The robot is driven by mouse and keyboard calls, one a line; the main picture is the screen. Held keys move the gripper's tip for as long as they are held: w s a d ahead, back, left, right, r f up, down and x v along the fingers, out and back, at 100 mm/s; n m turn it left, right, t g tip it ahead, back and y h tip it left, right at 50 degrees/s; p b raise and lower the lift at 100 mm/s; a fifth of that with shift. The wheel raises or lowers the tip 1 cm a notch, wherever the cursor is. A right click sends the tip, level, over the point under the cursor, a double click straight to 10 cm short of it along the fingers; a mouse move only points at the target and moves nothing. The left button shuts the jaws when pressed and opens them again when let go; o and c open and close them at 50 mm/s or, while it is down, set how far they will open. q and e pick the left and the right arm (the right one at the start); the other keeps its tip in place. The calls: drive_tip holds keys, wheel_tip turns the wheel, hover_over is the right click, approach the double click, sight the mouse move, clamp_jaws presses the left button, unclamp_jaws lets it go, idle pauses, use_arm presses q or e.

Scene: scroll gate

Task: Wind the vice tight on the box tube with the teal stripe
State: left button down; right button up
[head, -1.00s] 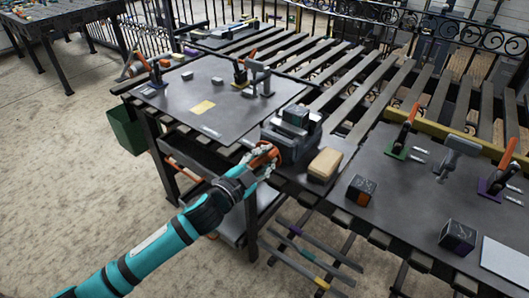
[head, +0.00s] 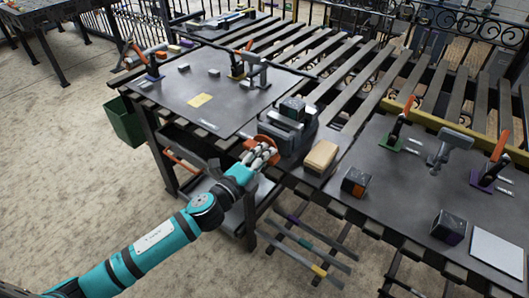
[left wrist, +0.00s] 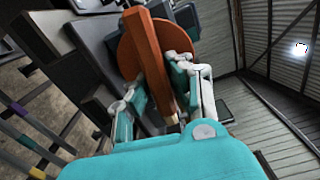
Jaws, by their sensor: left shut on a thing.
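The vice's orange hand wheel (head: 266,148) faces my left arm. My left gripper (head: 260,157) is shut on the wheel's orange handle. In the left wrist view, the fingers (left wrist: 168,95) sit on either side of the orange handle bar (left wrist: 150,60), with the orange disc (left wrist: 127,52) behind it. My right gripper is out of view.
A tan block (head: 321,157) lies right of the vice. Dark boxes with orange (head: 355,182) and purple (head: 447,227) marks stand further right. Toggle clamps stand on the dark plates. A green bin (head: 127,122) hangs at left. Striped bars lie below the bench.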

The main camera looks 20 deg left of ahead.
use_arm(q)
drive_tip(key=m, duration=0.3)
drive_tip(key=f+m, duration=0.1)
drive_tip(key=m, duration=0.2)
drive_tip(key=shift+a+p, duration=0.15)
drive_tip(key=shift+p, duration=0.15)
drive_tip(key=m, duration=0.4)
drive_tip(key=f+m, duration=0.1)
drive_tip(key=m, duration=0.1)
drive_tip(key=shift+a+p, duration=0.25)
drive_tip(key=shift+p, duration=0.1)
drive_tip(key=shift+m, duration=0.3)
drive_tip(key=c, duration=1.5)
unclamp_jaws()
drive_tip(key=shift+c, duration=0.2)
drive_tip(key=o, duration=0.3)
drive_tip(key=shift+a+r, duration=0.1)
drive_tip(key=shift+r, duration=0.15)
drive_tip(key=v, duration=1.2)
